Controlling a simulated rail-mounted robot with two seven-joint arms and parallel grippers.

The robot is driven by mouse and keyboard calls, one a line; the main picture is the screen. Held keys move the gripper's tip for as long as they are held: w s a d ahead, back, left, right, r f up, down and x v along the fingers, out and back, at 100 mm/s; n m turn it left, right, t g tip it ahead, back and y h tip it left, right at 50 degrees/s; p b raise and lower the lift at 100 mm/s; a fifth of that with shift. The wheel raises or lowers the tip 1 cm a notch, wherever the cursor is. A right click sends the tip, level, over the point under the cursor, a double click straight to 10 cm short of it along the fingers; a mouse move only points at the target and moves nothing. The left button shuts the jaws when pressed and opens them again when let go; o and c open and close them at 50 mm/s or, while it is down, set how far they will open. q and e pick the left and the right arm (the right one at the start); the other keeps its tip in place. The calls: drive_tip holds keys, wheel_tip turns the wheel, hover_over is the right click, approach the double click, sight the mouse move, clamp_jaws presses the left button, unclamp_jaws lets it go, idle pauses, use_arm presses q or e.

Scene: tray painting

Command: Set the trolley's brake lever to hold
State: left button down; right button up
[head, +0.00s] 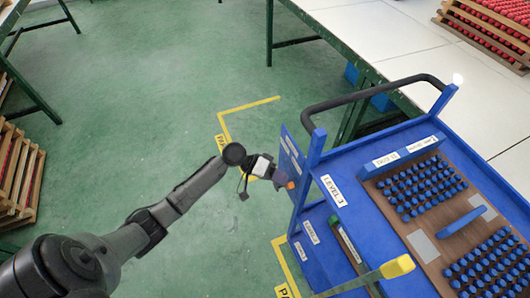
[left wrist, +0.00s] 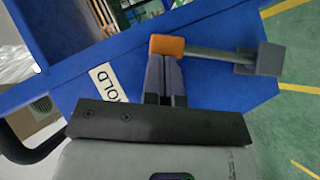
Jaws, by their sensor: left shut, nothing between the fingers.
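The blue trolley (head: 375,226) stands at the right in the head view. The brake lever (left wrist: 215,54) shows in the left wrist view as a grey bar with an orange end and a dark grey block at its other end.
The trolley has a black push handle (head: 372,92) and a board of blue pegs (head: 425,185). A white-topped table (head: 385,35) stands behind. Wooden crates (head: 18,185) are at the left. Green floor between is clear.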

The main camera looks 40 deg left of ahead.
use_arm(q)
drive_tip(key=shift+d+f, duration=0.1)
idle(0.4)
drive_tip(key=w+a+p+v, duration=0.1)
drive_tip(key=w+p+v, duration=0.1)
drive_tip(key=v, duration=1.1)
drive_tip(key=shift+w+r+p, duration=0.3)
drive_tip(key=shift+r+p, duration=0.1)
drive_tip(key=shift+p, duration=0.1)
